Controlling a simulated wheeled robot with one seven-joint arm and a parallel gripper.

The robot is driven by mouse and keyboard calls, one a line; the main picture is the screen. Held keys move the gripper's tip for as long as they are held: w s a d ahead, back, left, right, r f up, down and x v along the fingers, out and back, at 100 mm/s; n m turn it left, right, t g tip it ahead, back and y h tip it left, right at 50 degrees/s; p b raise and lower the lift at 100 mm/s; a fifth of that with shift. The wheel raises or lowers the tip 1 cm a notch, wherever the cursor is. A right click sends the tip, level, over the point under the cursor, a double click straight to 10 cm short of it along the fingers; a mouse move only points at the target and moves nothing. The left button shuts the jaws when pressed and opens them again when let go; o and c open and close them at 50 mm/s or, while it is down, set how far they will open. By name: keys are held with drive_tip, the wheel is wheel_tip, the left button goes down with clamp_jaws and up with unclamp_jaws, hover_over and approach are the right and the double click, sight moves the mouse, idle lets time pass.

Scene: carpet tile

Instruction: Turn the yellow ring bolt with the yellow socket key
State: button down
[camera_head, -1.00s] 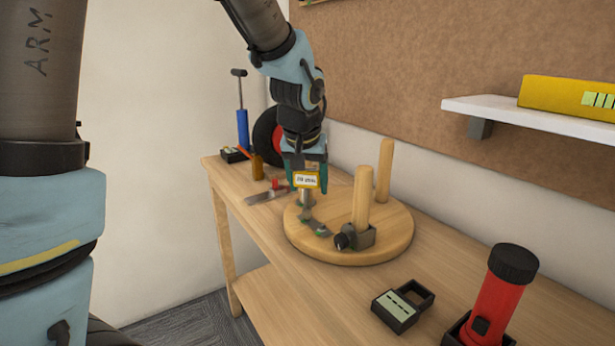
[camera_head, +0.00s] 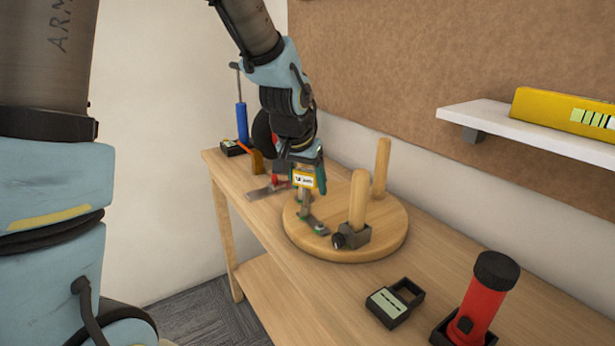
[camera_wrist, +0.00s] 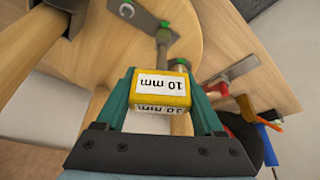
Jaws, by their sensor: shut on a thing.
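My gripper (camera_head: 304,177) is shut on the yellow socket key (camera_wrist: 160,88), whose block handle reads "10 mm". The key's yellow block also shows in the head view (camera_head: 303,181). Its grey shaft (camera_head: 304,204) points down to a grey metal plate (camera_head: 316,225) with green marks, on a round wooden board (camera_head: 385,243). In the wrist view the shaft's far end is beside a green spot on the plate (camera_wrist: 137,14). I cannot make out a yellow ring bolt, nor whether the shaft's end touches anything.
Two wooden posts (camera_head: 358,200) (camera_head: 382,166) and a dark block (camera_head: 356,238) stand on the board close to my gripper. A red flashlight (camera_head: 484,303) and a black box (camera_head: 389,306) are at the front right. Tools lie at the far left. A shelf (camera_head: 525,127) is on the wall.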

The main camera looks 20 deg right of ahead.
drive_tip(key=shift+m+p, duration=0.6)
drive_tip(key=shift+p, duration=0.3)
drive_tip(key=shift+f+n+b, duration=0.1)
drive_tip(key=shift+n+b, duration=0.2)
drive_tip(key=shift+b, duration=0.4)
drive_tip(key=shift+n+b, duration=0.3)
drive_tip(key=shift+b, duration=0.1)
drive_tip(key=shift+r, duration=0.2)
wheel_tip(320, 180, up, 4)
drive_tip(key=p, duration=0.3)
drive_tip(key=shift+r+p, duration=0.25)
drive_tip(key=shift+p, duration=0.15)
drive_tip(key=shift+d, duration=0.15)
idle(1.1)
